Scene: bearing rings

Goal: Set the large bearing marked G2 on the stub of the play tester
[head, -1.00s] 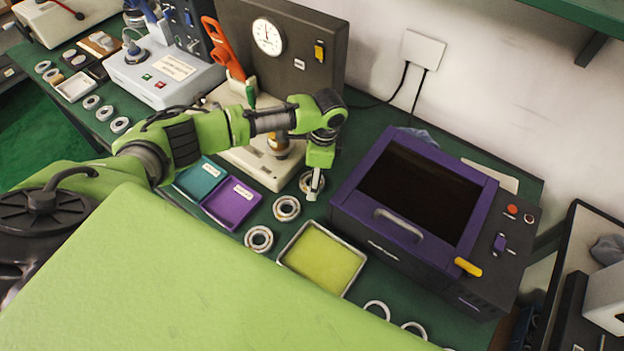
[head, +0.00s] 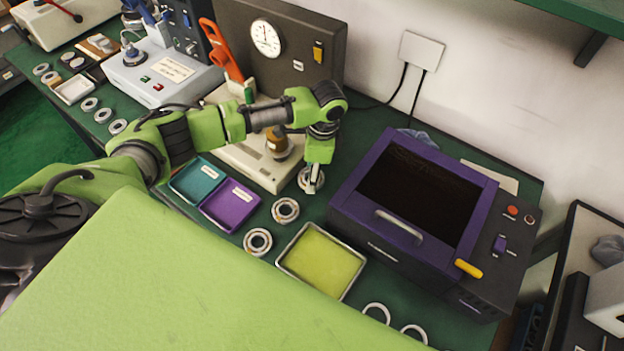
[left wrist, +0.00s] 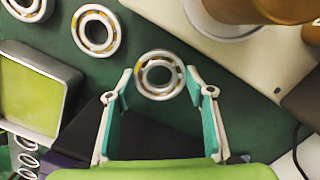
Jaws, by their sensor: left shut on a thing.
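My left gripper (head: 312,188) points down at the bench and is shut on a large bearing (head: 305,177). In the left wrist view the same bearing (left wrist: 141,76), a steel ring with an amber cage, sits between the fingertips (left wrist: 159,92). No G2 mark is legible on it. The play tester (head: 230,158), with a beige base, dial gauge and orange lever, stands just behind the gripper. A brass-brown post (head: 279,146) rises from its base; I cannot tell whether this is the stub. My right gripper is out of view.
Two similar bearings (head: 285,210) (head: 257,241) lie in front. A tray with a yellow-green lining (head: 345,295), a teal tray (head: 185,195) and a purple tray (head: 228,222) are near. A purple-framed oven-like box (head: 350,222) stands close on the right.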

